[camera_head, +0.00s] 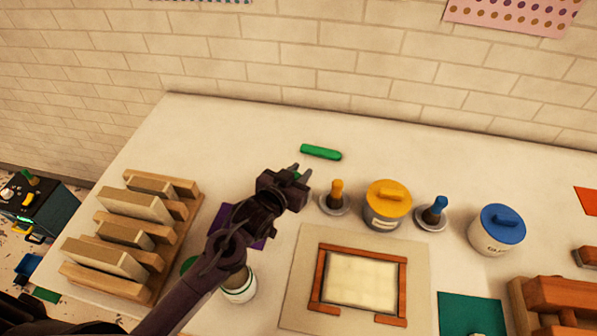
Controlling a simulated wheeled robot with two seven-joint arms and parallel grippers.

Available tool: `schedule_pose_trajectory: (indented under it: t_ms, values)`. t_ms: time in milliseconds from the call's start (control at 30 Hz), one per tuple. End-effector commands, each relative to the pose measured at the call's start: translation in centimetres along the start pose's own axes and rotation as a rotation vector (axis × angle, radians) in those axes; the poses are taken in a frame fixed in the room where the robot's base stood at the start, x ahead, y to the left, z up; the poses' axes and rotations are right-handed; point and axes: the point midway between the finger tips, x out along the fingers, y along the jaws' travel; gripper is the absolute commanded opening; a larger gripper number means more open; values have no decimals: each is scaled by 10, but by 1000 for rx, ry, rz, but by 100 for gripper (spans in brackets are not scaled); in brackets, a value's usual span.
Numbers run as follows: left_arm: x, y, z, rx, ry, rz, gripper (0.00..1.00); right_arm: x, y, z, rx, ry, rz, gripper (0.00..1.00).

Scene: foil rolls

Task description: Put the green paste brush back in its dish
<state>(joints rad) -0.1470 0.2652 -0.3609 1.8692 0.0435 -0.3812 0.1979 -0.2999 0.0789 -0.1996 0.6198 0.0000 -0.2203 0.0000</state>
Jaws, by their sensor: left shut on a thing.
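My left gripper (299,175) is over the back middle of the table, left of the yellow brush. It is shut, with a little green showing at its fingertips; this looks like the green paste brush (296,170), mostly hidden by the fingers. A separate green bar (321,152) lies flat on the table just behind the gripper. A white jar with a green band (239,290) stands under my left arm, partly covered. I cannot make out the green brush's dish; the arm may hide it. My right gripper is not in view.
A yellow brush (337,190) and a blue brush (437,207) stand in small dishes beside a yellow jar (386,212) and a blue jar (497,236). A wooden rack (160,275) is at left. A framed pale slab (360,282) lies in front. The back strip of table is mostly clear.

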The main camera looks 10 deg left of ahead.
Motion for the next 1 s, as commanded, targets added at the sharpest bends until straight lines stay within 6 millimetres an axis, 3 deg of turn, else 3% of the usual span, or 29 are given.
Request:
schedule_pose_trajectory:
  t_ms: [467, 500, 600, 667, 867, 1000]
  values:
    - [1, 0, 3, 0, 1, 0, 1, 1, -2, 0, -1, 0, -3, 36]
    - [1, 0, 3, 0, 1, 0, 29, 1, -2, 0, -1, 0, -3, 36]
    - [1, 0, 3, 0, 1, 0, 42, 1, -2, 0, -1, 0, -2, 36]
    - [1, 0, 3, 0, 1, 0, 49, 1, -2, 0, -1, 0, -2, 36]
    - [1, 0, 3, 0, 0, 0, 50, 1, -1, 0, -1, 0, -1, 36]
    - [1, 0, 3, 0, 0, 0, 69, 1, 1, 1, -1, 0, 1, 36]
